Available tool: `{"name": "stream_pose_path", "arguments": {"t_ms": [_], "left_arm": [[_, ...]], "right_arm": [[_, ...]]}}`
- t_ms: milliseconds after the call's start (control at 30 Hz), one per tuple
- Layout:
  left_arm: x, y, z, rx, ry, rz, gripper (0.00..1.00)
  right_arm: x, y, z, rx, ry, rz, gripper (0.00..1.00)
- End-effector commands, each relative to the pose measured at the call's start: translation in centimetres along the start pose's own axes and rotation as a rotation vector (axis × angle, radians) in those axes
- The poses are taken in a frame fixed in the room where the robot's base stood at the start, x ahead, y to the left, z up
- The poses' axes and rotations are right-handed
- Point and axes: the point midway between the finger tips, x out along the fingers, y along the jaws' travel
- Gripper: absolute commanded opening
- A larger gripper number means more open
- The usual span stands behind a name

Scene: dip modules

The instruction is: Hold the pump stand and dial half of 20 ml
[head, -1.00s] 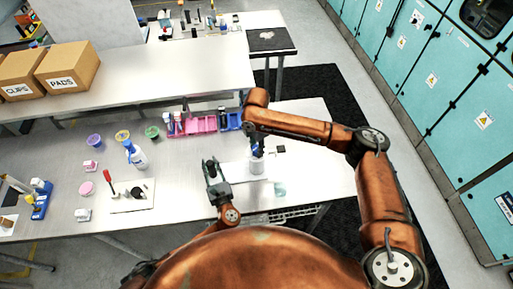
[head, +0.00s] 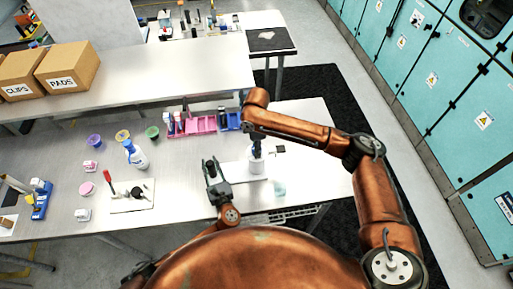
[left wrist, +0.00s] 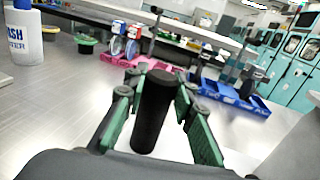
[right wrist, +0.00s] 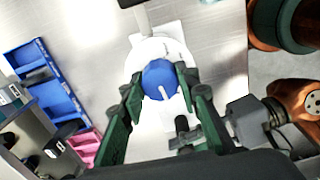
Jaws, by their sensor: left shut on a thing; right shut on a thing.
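My left gripper (head: 211,168) is shut on an upright black post (left wrist: 153,112), which I take to be the pump stand; its fingers are on either side of it in the left wrist view. My right gripper (head: 256,146) is above a white pump body (head: 257,167). In the right wrist view its fingers (right wrist: 163,98) are shut around a round blue dial (right wrist: 160,78) with a pale pointer mark. The white body (right wrist: 168,45) shows behind the dial. Any dial scale is too small to read.
A translucent cup (head: 279,188) stands just right of the pump near the bench front. Pink and blue bins (head: 203,124) lie behind. A wash bottle (head: 136,155) and a white board (head: 131,197) are at the left.

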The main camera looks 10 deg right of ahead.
Motion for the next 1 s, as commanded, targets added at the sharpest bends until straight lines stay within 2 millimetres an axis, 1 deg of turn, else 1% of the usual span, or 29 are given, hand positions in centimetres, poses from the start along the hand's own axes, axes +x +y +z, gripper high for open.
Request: {"name": "stream_pose_path", "arguments": {"t_ms": [200,433,600,1000], "left_arm": [[-0.06,-0.05,-0.06,0.001,0.001,-0.001,0.0],[-0.06,-0.05,-0.06,0.001,0.001,-0.002,0.0],[-0.06,-0.05,-0.06,0.001,0.001,-0.001,0.0],[-0.06,-0.06,-0.07,0.0,0.001,-0.002,0.0]], "right_arm": [[0.01,0.02,-0.03,0.146,0.002,0.001,0.05],[-0.06,0.04,-0.06,0.244,0.002,0.001,0.05],[-0.06,0.05,-0.06,0.276,0.002,0.001,0.05],[-0.07,0.06,-0.04,0.283,0.002,0.002,0.05]]}}
